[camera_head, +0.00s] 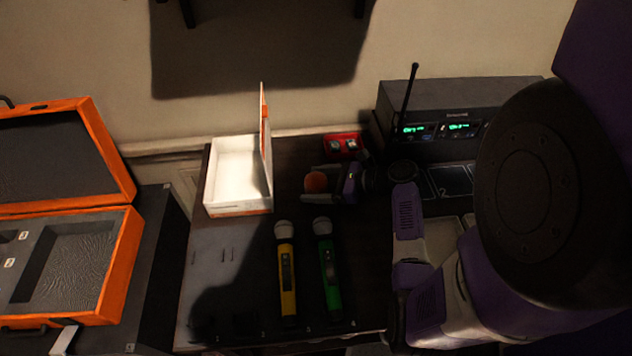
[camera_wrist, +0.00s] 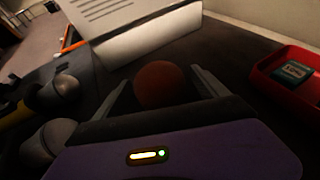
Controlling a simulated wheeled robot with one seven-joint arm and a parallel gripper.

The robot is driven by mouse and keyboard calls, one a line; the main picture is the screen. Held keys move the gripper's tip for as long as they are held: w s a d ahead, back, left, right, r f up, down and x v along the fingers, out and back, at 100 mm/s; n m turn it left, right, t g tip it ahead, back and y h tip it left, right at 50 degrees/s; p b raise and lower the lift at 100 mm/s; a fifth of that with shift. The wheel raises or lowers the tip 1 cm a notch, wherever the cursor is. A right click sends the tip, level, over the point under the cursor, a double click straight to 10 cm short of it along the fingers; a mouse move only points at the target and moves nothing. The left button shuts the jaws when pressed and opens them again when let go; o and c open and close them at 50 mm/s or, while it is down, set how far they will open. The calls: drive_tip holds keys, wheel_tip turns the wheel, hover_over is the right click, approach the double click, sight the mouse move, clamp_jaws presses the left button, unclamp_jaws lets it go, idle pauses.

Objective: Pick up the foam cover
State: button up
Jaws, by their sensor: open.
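The foam cover is a round orange-red ball (camera_head: 316,182) on the dark desk, to the right of the white box. In the wrist view the foam cover (camera_wrist: 161,85) sits between the two fingers of my gripper (camera_wrist: 160,88), near their tips. My gripper (camera_head: 318,182) comes in from the right in the head view, low over the desk. Its fingers are open, one on each side of the foam cover. In the wrist view a gap shows beside the right finger; whether the left finger touches the foam cover I cannot tell. Its lower part is hidden behind my gripper's body.
A white open box (camera_head: 238,208) with a raised lid stands left of the foam cover. A yellow microphone (camera_head: 287,275) and a green microphone (camera_head: 329,275) lie nearer the front. A red tray (camera_head: 342,139) is behind. A receiver (camera_head: 450,103) with an antenna stands back right.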

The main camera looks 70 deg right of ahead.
drive_tip(key=c, duration=1.4)
